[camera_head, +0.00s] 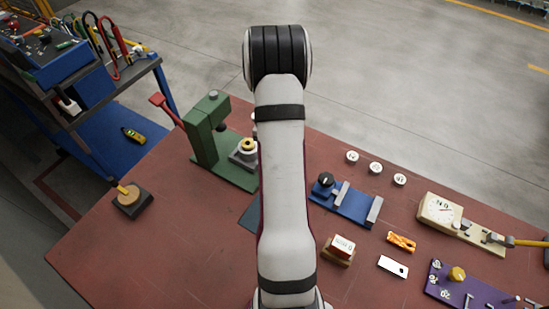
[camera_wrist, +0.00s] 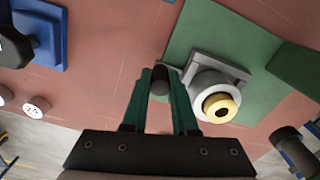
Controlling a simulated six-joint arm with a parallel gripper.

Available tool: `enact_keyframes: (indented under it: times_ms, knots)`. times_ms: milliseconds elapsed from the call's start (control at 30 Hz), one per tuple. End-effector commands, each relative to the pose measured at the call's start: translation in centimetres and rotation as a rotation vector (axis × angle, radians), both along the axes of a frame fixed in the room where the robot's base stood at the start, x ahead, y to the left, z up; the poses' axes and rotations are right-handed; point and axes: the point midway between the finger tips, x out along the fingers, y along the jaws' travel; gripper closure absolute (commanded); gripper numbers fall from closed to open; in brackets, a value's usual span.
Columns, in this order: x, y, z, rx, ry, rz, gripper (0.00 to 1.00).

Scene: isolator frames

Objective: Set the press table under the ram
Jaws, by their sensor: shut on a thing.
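The green press (camera_head: 203,145) stands on the red bench, left of my arm in the head view. Its dark ram (camera_head: 221,127) hangs under the head. The grey press table (camera_head: 236,157) sits on the green base, right of the ram, with a brass-coloured ring part (camera_head: 247,145) on top. In the wrist view the press table (camera_wrist: 208,68) and the ring part (camera_wrist: 219,107) lie just right of my gripper (camera_wrist: 160,84). My gripper is shut on a dark upright knob (camera_wrist: 160,74) beside the table, seemingly its handle. My arm hides the gripper in the head view.
A red lever (camera_head: 166,110) sticks out left of the press. A blue fixture (camera_head: 345,202) and several white round pieces (camera_head: 375,168) lie right of my arm. The front left bench is clear.

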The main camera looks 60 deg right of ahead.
Motion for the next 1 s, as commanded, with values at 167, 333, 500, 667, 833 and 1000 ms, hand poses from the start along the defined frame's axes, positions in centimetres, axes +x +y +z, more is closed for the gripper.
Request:
enact_keyframes:
  times_ms: [167, 333, 500, 667, 833, 1000]
  knots:
    - [4.1, -0.1, 0.1, -0.005, -0.004, 0.005, 1.0]
    - [6.0, -0.1, 0.1, -0.007, -0.005, 0.003, 1.0]
    - [6.2, -0.1, 0.1, -0.006, -0.004, 0.002, 1.0]
    - [6.2, -0.1, 0.1, -0.006, -0.004, 0.002, 0.7]
    - [6.1, 0.0, 0.1, -0.004, -0.003, 0.002, 0.61]
    - [6.1, 0.0, 0.1, -0.004, -0.003, 0.002, 0.61]
